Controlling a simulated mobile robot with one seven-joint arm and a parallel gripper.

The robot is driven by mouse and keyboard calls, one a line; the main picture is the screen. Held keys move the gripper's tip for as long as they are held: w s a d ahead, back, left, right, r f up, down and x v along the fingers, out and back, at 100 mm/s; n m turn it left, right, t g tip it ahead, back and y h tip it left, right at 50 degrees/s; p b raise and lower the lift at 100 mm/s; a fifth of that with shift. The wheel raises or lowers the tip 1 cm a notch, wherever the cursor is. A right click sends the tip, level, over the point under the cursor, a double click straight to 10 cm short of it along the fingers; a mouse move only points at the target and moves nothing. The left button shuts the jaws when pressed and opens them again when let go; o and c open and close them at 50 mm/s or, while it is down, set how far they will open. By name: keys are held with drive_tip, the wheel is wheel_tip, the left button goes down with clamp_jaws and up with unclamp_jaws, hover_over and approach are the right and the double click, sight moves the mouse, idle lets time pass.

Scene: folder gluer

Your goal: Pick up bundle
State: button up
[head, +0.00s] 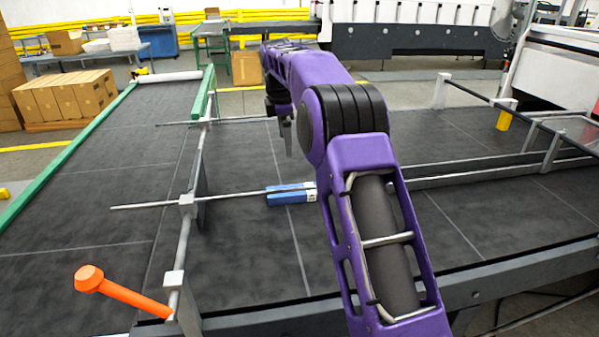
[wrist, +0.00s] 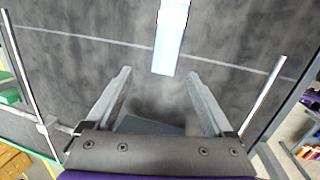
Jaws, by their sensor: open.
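The bundle (head: 290,194) is a small blue and white block lying on the dark belt surface, left of my purple arm in the head view. In the head view my gripper (head: 286,138) points down above the belt, farther back than the bundle, partly hidden by my arm.
Metal rods on a side rail (head: 186,215) cross the belt near the bundle. An orange handle (head: 120,291) sticks out at the front left. A rail (head: 480,175) runs on the right. Cardboard boxes (head: 68,98) stand at the far left. The belt around the bundle is mostly bare.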

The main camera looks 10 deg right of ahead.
wheel_tip(320, 180, down, 2)
drive_tip(key=d+f, duration=0.1)
drive_tip(key=b, duration=0.1)
hover_over(296, 190)
drive_tip(key=s, duration=0.1)
drive_tip(key=shift+g, duration=0.4)
drive_tip(key=f, duration=0.6)
drive_tip(key=a+f, duration=0.1)
drive_tip(key=f, duration=0.2)
drive_tip(key=shift+w+d+f, duration=0.15)
drive_tip(key=shift+f, duration=0.9)
drive_tip(key=shift+w+d+f, duration=0.15)
drive_tip(key=shift+w+f, duration=0.05)
drive_tip(key=shift+f, duration=0.8)
drive_tip(key=shift+w+d+f, duration=0.15)
drive_tip(key=shift+f, duration=0.9)
drive_tip(key=c, duration=1.2)
